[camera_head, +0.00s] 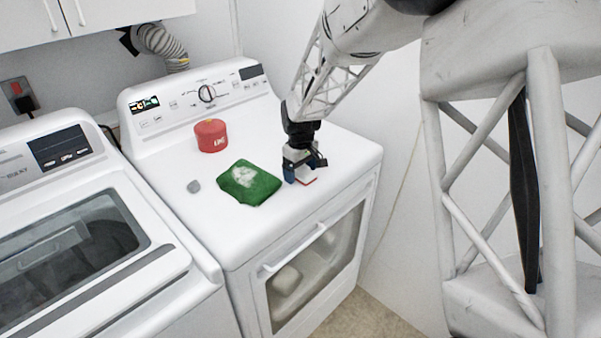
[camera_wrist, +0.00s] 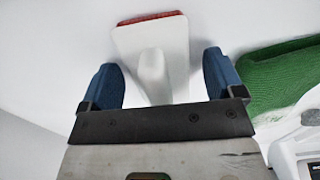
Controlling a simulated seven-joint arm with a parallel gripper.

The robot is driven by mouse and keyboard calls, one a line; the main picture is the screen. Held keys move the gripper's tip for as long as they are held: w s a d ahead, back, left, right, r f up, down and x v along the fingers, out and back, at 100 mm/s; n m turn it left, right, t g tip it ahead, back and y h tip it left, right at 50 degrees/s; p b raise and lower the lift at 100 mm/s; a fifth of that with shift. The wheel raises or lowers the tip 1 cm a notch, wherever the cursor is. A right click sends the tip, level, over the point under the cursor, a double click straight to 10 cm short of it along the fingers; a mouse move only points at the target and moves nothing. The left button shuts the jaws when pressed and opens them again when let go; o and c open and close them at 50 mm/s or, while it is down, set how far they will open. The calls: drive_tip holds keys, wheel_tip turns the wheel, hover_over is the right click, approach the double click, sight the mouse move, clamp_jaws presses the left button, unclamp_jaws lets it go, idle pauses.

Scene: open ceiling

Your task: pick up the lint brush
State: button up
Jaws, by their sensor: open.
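The lint brush (camera_wrist: 152,45) is white with a red edge and lies on the white dryer top. In the wrist view its handle points toward my gripper (camera_wrist: 163,88), between the two blue fingers. The fingers are open, one on each side of the handle, with gaps showing. In the head view my gripper (camera_head: 301,172) is low over the right part of the dryer top. There the brush (camera_head: 308,180) is mostly hidden behind the gripper, with only a small white and red part showing.
A green cloth (camera_head: 250,187) lies just left of my gripper. A red tin (camera_head: 211,136) and a small grey stone-like object (camera_head: 194,186) are farther left on the dryer top (camera_head: 225,220). The control panel (camera_head: 190,98) rises at the back.

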idle(0.3)
drive_tip(key=c, duration=1)
drive_tip(key=shift+c, duration=0.2)
drive_tip(key=shift+r, duration=0.8)
wheel_tip(320, 180, up, 2)
drive_tip(key=shift+r, duration=0.1)
drive_tip(key=s+d, duration=0.2)
drive_tip(key=s, duration=0.5)
drive_tip(key=s+d+r, duration=0.1)
drive_tip(key=s, duration=0.7)
drive_tip(key=shift+s+d, duration=0.3)
drive_tip(key=shift+d, duration=0.05)
drive_tip(key=shift+r, duration=0.1)
